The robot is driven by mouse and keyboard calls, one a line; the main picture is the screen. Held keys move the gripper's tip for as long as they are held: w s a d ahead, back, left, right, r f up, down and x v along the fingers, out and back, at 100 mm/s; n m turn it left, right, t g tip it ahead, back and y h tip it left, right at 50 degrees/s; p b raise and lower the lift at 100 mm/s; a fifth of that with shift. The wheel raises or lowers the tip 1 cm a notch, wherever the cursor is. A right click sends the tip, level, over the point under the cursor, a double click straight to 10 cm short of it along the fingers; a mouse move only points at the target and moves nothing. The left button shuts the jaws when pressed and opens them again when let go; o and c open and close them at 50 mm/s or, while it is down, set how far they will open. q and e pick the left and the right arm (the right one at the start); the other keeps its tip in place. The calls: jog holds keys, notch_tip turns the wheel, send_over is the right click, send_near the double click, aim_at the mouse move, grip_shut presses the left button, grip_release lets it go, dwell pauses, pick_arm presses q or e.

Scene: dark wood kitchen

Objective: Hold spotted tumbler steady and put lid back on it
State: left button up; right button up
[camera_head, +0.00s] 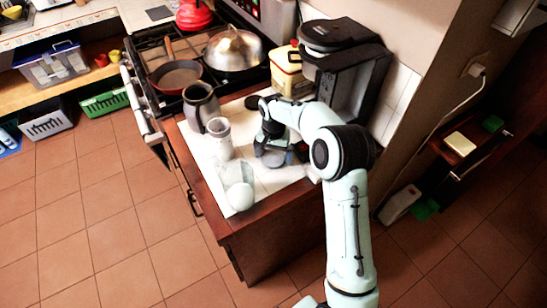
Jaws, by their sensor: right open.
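A pale tumbler (220,140) stands upright on the white counter, left of my right gripper; it looks like the spotted tumbler, but its spots are too small to make out. A small dark round piece (252,102) lies on the counter behind my right gripper and may be the lid; I cannot tell for sure. My right gripper (272,158) is open and low over the counter, right of the pale tumbler and apart from it. The arm and gripper hide part of the counter there. My left gripper is not in view.
A grey pitcher (201,106) stands behind the tumbler, and a whitish glass (238,188) stands near the counter's front edge. A yellow-and-white canister (290,72) and a black coffee machine (345,65) stand at the back. The stove (155,55) adjoins at left.

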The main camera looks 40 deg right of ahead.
aim_at(273, 157)
jog(key=c, duration=0.9)
jog(key=shift+r, duration=0.1)
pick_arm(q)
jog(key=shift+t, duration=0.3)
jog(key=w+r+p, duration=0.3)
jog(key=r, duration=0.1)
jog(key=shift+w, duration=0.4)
pick_arm(e)
notch_tip(273, 157, up, 20)
